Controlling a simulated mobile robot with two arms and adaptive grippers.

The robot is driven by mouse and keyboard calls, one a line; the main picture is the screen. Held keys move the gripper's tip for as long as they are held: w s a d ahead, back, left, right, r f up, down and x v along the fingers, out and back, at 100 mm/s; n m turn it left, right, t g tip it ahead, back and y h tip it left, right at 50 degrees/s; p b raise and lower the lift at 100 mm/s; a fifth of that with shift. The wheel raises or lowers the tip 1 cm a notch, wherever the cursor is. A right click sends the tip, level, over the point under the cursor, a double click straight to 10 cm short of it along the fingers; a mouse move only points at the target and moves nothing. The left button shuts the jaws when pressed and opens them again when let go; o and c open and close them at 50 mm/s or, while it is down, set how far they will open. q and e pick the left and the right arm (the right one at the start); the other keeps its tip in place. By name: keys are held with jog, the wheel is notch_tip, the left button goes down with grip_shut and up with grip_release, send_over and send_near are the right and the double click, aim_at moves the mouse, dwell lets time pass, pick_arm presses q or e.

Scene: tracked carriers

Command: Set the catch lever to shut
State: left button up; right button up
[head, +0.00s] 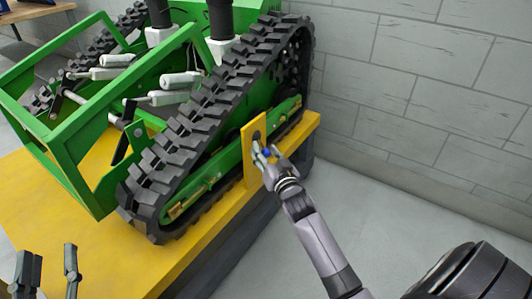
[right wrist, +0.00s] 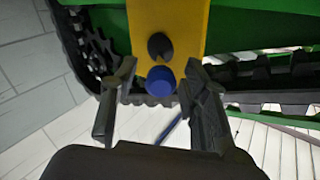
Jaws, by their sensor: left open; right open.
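The catch lever shows as a blue knob (head: 267,152) in front of an upright yellow plate (head: 248,160) beside the track of a green machine. In the right wrist view the blue knob (right wrist: 161,80) sits just below a dark round hub (right wrist: 160,46) on the yellow plate (right wrist: 185,18). My right gripper (head: 263,156) is open at the plate. Its fingers (right wrist: 152,98) stand on either side of the knob, with gaps visible. The lever's arm is mostly hidden behind the knob. My left gripper (head: 48,268) is open and empty at the lower left.
The green tracked machine (head: 75,165) with black tracks (head: 190,135) stands on a yellow platform (head: 40,215). A grey block wall (head: 420,70) rises behind and to the right. The grey floor (head: 400,205) right of the platform looks clear.

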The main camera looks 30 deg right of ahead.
jog(key=shift+c, duration=0.2)
grip_shut()
dwell(0.6)
